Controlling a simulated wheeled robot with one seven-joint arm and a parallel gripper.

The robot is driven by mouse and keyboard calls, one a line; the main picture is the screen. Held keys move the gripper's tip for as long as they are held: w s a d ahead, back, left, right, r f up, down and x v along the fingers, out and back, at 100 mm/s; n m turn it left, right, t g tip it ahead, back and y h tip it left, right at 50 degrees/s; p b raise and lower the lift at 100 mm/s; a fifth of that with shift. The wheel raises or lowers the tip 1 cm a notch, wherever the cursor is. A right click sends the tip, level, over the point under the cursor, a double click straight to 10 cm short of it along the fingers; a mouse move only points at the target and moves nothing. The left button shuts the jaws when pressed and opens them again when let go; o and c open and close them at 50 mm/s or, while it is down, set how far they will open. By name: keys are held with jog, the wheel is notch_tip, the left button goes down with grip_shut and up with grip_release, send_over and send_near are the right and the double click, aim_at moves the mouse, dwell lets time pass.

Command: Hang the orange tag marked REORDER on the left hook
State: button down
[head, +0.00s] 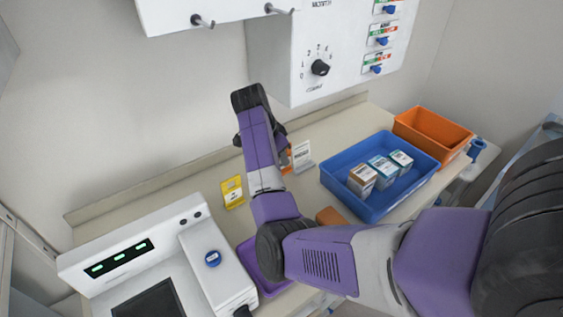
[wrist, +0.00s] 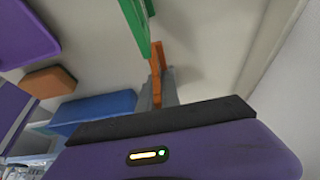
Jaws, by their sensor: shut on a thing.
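An orange tag (wrist: 156,58) shows nearly edge-on in the wrist view, between the grey fingers of my gripper (wrist: 161,88). The gripper is shut on it. In the head view only a sliver of the orange tag (head: 288,157) shows beside my arm, low over the counter. My fingers are hidden behind the arm there, and the tag's lettering cannot be read. The left hook (head: 203,22) sticks out from the white wall panel at the top, well above the tag. A second hook (head: 280,10) is to its right.
A yellow tag (head: 232,192) and a white tag (head: 303,155) stand on the counter near my arm; a green tag (wrist: 134,22) is close to the orange one. A blue tray (head: 327,180) with boxes and an orange bin (head: 432,133) are right. A white dial box (head: 280,60) juts from the wall.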

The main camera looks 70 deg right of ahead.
aim_at(284, 168)
jog(key=shift+f, duration=0.85)
jog(key=shift+w+f+p, duration=0.15)
jog(key=shift+f+p, duration=0.1)
jog(key=shift+p, duration=0.5)
jog(key=shift+d+f, duration=0.1)
jog(key=shift+f, duration=0.05)
jog(key=shift+f, duration=0.3)
jog(key=c, duration=1.6)
grip_release()
jog(key=shift+r, duration=0.1)
jog(key=shift+o, duration=0.2)
jog(key=shift+b, duration=0.4)
jog(key=b+v, duration=0.2)
jog(key=v, duration=0.6)
